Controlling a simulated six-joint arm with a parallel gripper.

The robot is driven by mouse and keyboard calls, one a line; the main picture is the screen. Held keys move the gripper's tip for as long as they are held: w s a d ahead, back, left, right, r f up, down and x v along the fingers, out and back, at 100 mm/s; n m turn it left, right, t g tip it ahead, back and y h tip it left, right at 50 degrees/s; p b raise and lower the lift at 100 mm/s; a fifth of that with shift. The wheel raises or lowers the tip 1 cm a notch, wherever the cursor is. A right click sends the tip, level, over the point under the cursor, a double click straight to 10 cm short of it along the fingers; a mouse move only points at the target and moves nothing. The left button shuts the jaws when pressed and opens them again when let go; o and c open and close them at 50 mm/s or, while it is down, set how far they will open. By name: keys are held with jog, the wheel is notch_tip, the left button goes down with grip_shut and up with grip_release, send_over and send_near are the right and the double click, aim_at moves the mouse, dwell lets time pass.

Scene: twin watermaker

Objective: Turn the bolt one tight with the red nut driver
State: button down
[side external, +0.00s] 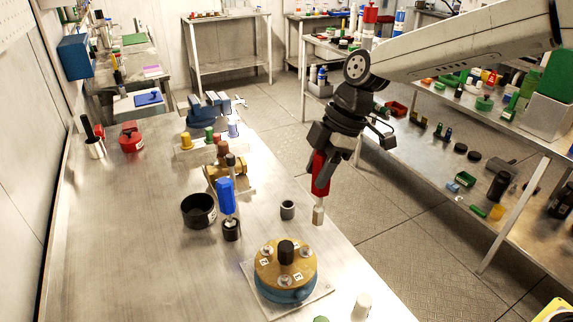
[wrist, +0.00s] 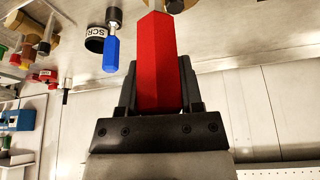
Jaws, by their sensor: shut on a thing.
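My gripper (side external: 324,172) is shut on the red nut driver (side external: 319,187), which hangs tip down at a slight tilt above the bench. The red handle (wrist: 160,62) fills the middle of the wrist view between my gripper's fingers (wrist: 160,88). A round fixture with a brass top and blue base (side external: 285,272) sits on a plate at the front of the bench. It has several bolts marked with small labels, around a black centre knob (side external: 286,252). The driver's pale tip (side external: 318,215) is above and to the right of the fixture, apart from it. The labels are too small to read surely.
A small grey cylinder (side external: 287,210) stands behind the fixture, and a pale cylinder (side external: 362,305) in front right. Brass valve parts (side external: 228,176) lie farther back.

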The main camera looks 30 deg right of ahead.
jog(key=a+n, duration=0.1)
jog(key=n, duration=0.1)
jog(key=s+a+n+g, duration=0.1)
jog(key=n, duration=0.1)
jog(key=a+n+g, duration=0.1)
jog(key=shift+s+n, duration=0.25)
jog(key=shift+n, duration=0.15)
jog(key=shift+f, duration=2.95)
dwell(0.4)
